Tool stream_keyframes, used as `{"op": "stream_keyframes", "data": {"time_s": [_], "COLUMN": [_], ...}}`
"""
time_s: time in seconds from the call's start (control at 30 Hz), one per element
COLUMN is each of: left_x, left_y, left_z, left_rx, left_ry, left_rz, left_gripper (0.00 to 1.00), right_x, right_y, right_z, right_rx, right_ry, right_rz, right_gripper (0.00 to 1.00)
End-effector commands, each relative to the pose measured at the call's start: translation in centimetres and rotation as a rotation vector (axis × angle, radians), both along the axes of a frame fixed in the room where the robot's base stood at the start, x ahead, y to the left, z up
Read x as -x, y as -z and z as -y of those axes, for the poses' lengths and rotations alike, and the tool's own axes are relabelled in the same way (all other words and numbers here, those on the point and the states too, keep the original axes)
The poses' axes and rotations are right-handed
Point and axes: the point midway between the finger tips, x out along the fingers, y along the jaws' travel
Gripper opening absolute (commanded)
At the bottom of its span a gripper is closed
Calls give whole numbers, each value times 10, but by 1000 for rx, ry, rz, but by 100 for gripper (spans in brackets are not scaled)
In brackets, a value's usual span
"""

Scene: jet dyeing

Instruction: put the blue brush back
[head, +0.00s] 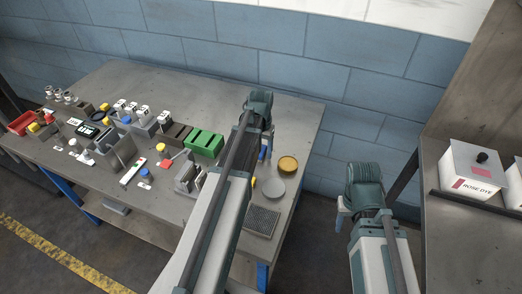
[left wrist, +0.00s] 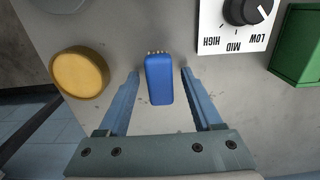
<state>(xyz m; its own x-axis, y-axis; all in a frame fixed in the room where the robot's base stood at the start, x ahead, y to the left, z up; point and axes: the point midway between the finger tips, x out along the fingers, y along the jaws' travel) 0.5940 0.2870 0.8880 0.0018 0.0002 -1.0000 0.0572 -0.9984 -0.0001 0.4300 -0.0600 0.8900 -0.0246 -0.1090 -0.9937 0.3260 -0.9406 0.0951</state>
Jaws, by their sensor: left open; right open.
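The blue brush (left wrist: 159,80) lies on the grey table in the left wrist view, with short pale bristles at its far end. My left gripper (left wrist: 159,72) is open, with one finger on each side of the brush and a gap on both sides. In the head view my left gripper (head: 262,150) is over the right part of the table, and my arm hides much of what is around it. My right gripper (head: 342,218) is open and empty, off the table's right side. The place where the brush belongs cannot be told.
A yellow round lid (left wrist: 80,73) lies left of the brush. A dial panel (left wrist: 236,25) and a green box (left wrist: 300,45) are to its right. A grey disc (head: 274,187) and a mesh pad (head: 262,221) lie near the table's right edge. Several containers crowd the left.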

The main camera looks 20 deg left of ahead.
Motion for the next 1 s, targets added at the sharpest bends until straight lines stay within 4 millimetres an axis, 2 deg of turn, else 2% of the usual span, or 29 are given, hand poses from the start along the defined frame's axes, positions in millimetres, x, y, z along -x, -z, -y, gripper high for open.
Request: {"op": "stream_keyframes", "data": {"time_s": [0.27,0.8,1.0], "left_x": [0,0,0], "left_y": [-27,-109,-122], "left_z": [0,0,0], "left_rx": [0,0,0], "left_ry": [0,0,0], "left_rz": [0,0,0], "left_gripper": [66,66,66], "right_x": [0,0,0], "right_y": [-27,-109,-122], "right_z": [0,0,0], "right_rx": [0,0,0], "right_ry": [0,-1,-1], "right_rz": [0,0,0], "right_gripper": [50,50,50]}}
